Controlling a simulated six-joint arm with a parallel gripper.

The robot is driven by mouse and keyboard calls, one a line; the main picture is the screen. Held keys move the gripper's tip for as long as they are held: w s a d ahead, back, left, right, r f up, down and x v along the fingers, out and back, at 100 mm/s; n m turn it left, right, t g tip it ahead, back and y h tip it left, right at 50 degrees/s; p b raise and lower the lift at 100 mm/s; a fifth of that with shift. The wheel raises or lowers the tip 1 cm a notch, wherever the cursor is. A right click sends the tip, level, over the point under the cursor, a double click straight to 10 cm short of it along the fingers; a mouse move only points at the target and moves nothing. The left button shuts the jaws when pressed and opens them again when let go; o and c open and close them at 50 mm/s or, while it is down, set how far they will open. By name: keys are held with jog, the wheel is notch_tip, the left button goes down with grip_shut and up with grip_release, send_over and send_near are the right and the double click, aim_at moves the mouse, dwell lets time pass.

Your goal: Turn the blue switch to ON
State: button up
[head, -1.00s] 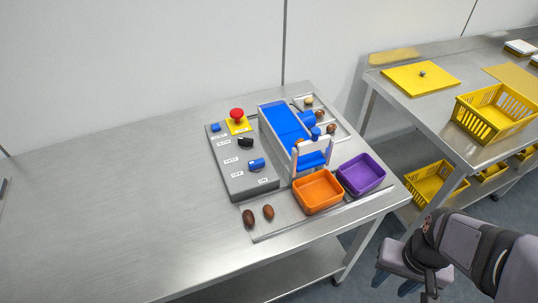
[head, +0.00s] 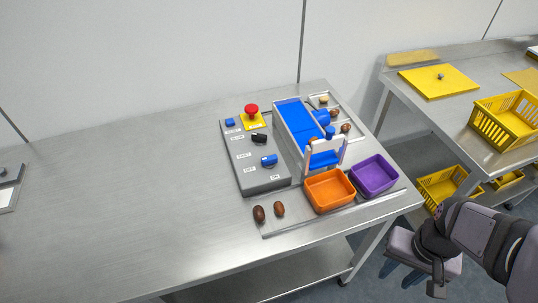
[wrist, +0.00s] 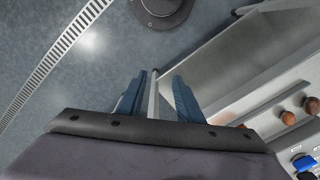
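The blue switch (head: 269,160) is a knob on the sloping top of the grey control box (head: 236,176), above small white labels. A blue knob, likely the same switch, shows at the lower right edge of the wrist view (wrist: 304,162). I cannot read which label it points to. My gripper (head: 397,276) is beyond the table's right front corner, well away from the box. In the wrist view its two blue fingers (wrist: 157,98) stand apart with nothing held between them.
The box also carries a red button (head: 252,110), a black knob (head: 258,138) and a blue button (head: 230,122). A blue conveyor (head: 297,122), an orange bin (head: 329,204) and a purple bin (head: 374,190) stand right of it. Two dates (head: 259,214) lie in front.

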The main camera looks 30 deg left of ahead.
jog(key=w+a+r+m, duration=0.1)
jog(key=w+a+r, duration=0.3)
jog(key=w+a, duration=0.3)
notch_tip(320, 180, up, 6)
jog(key=m+p, duration=0.7)
jog(key=p, duration=0.3)
send_over(269, 157)
jog(key=shift+s+d+r, duration=0.1)
jog(key=shift+d, duration=0.3)
jog(key=shift+a+m, duration=0.4)
jog(key=shift+f+p, duration=1.35)
jog(key=shift+f, duration=2.45)
grip_shut()
